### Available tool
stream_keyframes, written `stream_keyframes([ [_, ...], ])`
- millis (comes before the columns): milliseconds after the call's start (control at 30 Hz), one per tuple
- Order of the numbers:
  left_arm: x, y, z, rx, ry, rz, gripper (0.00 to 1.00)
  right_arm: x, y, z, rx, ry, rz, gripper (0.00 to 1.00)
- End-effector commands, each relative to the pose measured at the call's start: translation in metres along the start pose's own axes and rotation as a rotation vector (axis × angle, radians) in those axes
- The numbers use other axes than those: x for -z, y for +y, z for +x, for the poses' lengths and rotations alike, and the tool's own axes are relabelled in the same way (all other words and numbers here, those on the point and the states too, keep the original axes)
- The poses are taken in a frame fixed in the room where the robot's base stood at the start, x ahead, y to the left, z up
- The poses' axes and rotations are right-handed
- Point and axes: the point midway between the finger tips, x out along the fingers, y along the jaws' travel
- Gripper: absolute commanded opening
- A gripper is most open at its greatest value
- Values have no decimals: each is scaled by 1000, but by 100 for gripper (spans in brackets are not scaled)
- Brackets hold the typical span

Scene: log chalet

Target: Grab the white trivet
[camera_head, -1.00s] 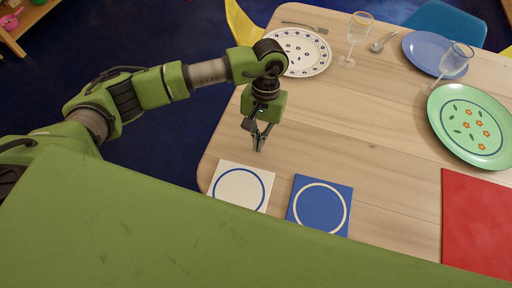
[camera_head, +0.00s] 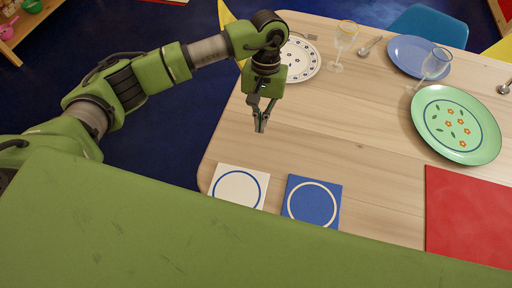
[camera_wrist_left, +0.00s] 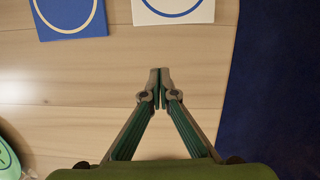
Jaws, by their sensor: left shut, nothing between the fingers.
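The white trivet (camera_head: 239,187) is a square tile with a blue ring. It lies flat near the left front of the wooden table, its near edge hidden by my green body. In the left wrist view, the white trivet (camera_wrist_left: 173,17) shows at the top edge, partly cut off. My left gripper (camera_head: 261,128) is above the table, beyond the trivet and apart from it. In the left wrist view, its fingertips (camera_wrist_left: 159,74) meet with nothing between them. My right gripper is not in view.
A blue trivet (camera_head: 312,201) with a white ring lies just right of the white one. A red mat (camera_head: 470,215) lies farther right. A green plate (camera_head: 430,117), blue plate (camera_head: 400,52), patterned white plate (camera_head: 299,70) and glasses (camera_head: 345,38) stand toward the back. The table's middle is clear.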

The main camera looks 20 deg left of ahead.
Motion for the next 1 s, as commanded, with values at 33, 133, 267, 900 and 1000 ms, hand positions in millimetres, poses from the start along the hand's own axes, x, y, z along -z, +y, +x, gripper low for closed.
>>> stream_keyframes([
  [33, -1, 1, -3, -1, -3, -5, 0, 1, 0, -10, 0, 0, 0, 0],
  [133, 0, 1, 3, -1, -2, -9, 0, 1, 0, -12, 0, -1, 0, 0],
  [267, 0, 1, 19, -1, -5, -9, 0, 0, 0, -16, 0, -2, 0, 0],
  [900, -30, 1, 107, -1, -3, -7, 0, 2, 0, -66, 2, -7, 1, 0],
  [1000, -35, 1, 109, -1, -1, -8, 0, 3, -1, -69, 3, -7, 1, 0],
])
